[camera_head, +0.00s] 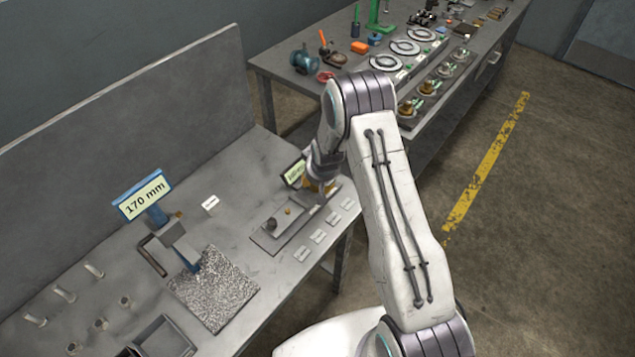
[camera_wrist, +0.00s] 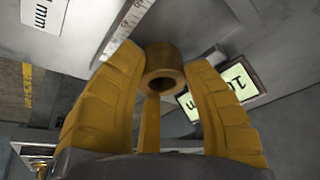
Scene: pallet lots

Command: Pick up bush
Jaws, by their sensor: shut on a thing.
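A brown bronze-coloured bush (camera_wrist: 163,56), a short ring with a round bore, sits between the fingertips of my gripper (camera_wrist: 166,64) in the wrist view. The yellow fingers are shut on it, one on each side. In the head view my gripper (camera_head: 322,187) is low over the right end of the near bench, and the bush in it cannot be made out. I cannot tell whether the bush touches the surface below.
A flat grey plate (camera_head: 268,238) with two small round parts lies left of my gripper, with white labels in front. A small display (camera_wrist: 236,88) stands close behind. Another bench (camera_head: 278,70) stands behind.

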